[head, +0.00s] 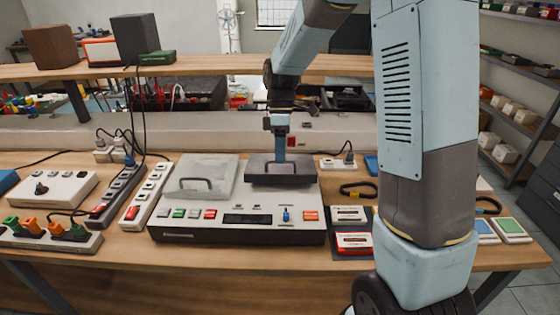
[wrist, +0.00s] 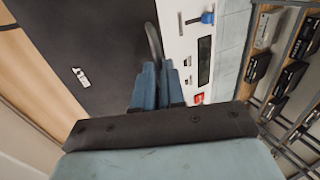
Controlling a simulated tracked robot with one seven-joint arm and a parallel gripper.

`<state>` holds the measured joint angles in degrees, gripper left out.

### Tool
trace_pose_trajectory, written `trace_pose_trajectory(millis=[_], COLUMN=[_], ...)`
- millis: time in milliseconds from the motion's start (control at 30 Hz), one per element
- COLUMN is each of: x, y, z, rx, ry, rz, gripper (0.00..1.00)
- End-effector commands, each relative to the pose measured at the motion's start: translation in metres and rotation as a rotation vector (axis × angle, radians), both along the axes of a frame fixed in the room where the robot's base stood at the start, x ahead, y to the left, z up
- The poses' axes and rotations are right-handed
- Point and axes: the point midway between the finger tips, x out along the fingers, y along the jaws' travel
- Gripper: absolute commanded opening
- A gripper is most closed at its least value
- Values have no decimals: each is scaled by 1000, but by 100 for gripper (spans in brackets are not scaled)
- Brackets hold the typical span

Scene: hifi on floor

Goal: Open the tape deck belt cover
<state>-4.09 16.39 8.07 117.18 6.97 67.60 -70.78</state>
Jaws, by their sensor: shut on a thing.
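The tape deck (head: 240,229) is a pale flat unit with a row of buttons, lying on the wooden bench. A dark grey cover (head: 262,178) sits at its right rear, and a light grey cover (head: 220,171) with a dark handle (head: 195,183) is at its left rear. No label shows which is the belt cover. My gripper (head: 281,158) points down over the dark cover. In the wrist view my blue fingers (wrist: 158,78) are shut on the dark cover's curved handle (wrist: 153,40), beside the dark cover's flat face (wrist: 75,45). Whether this cover is raised is hard to tell.
Power strips (head: 119,195) and cables crowd the left of the deck. Cassettes (head: 352,243) and a black cable loop (head: 358,190) lie to its right. A grey ledge (head: 200,133) and a wooden shelf (head: 210,67) run behind.

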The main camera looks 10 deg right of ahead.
Motion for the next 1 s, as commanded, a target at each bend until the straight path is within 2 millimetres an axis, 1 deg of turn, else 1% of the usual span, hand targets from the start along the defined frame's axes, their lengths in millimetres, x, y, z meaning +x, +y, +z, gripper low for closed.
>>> trace_pose_trajectory(millis=[33, 267, 467, 700, 1000], x=[7, 29, 51, 80, 100], y=[-2, -6, -10, -17, -22], z=[4, 22, 34, 41, 44], rx=[8, 41, 39, 39, 37], ry=[34, 202, 194, 192, 197], rz=[-3, -2, -3, -3, -2], gripper=[0, 0, 0, 0, 0])
